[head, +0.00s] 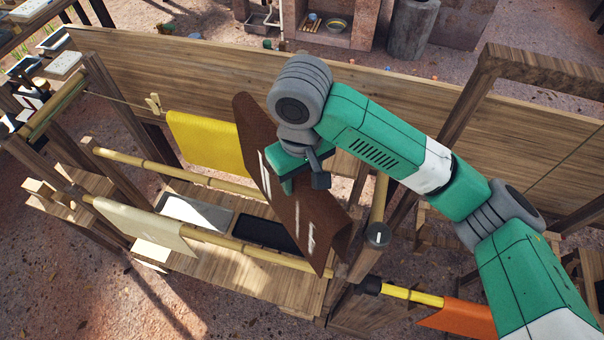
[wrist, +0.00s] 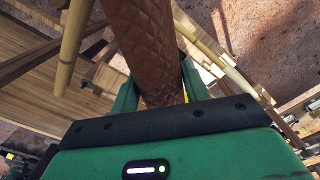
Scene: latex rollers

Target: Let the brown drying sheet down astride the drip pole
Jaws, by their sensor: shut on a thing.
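The brown drying sheet (head: 283,200) hangs from my gripper (head: 298,172) in the head view, its long face slanting down to the right. In the wrist view the sheet (wrist: 145,50), with a quilted pattern, passes between the two green fingers of my gripper (wrist: 158,88), which are shut on it. Two bamboo poles cross the wooden rack: a rear pole (head: 150,167) and a front pole (head: 245,249). I cannot tell which is the drip pole. The sheet overlaps both poles' right parts in the head view; contact cannot be told.
A cream sheet (head: 140,222) hangs astride the front pole. A yellow sheet (head: 205,143) hangs on a line behind. A pale tray (head: 195,213) and a dark tray (head: 262,233) sit between the poles. An upright bamboo post (head: 378,205) stands close right of the brown sheet.

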